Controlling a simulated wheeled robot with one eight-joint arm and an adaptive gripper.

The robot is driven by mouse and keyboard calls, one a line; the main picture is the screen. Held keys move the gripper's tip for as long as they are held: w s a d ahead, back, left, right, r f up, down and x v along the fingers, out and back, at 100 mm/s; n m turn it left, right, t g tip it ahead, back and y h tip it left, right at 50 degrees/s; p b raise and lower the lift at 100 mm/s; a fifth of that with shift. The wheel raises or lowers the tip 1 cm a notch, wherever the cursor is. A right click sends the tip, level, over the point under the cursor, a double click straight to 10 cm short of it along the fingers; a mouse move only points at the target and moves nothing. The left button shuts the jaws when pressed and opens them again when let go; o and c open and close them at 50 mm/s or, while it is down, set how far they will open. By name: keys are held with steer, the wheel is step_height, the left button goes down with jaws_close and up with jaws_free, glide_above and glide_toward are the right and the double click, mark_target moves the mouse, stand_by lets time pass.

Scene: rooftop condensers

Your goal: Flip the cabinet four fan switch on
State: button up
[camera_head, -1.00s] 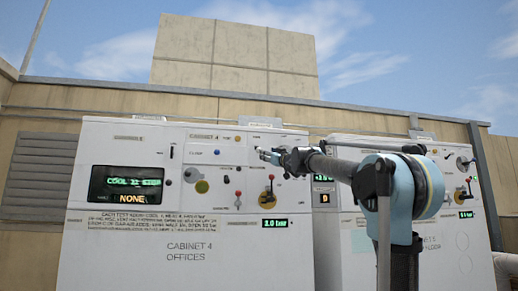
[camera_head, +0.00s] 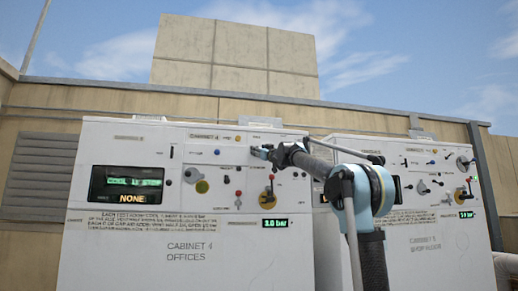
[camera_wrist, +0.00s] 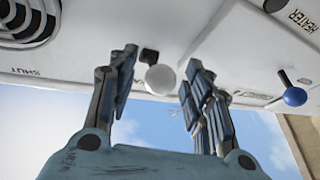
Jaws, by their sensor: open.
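Cabinet four (camera_head: 120,250) is a white cabinet at left, marked "CABINET 4 OFFICES". In the wrist view my gripper (camera_wrist: 158,78) is open, with one finger on each side of a white ball-tipped switch (camera_wrist: 160,78). A black mount shows beside the ball. The fingers appear apart from the ball. No fan label is readable, so I cannot confirm this is the fan switch. In the head view my gripper hides that spot.
A blue-tipped switch (camera_wrist: 294,96) near the "HEATER" label is right in the wrist view. Cabinet four also carries a display (camera_head: 127,184) and a yellow-based knob (camera_head: 202,187). Another white cabinet (camera_head: 430,265) stands right.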

steer(key=shift+w, duration=0.1)
steer(key=shift+c, duration=0.3)
jaws_close()
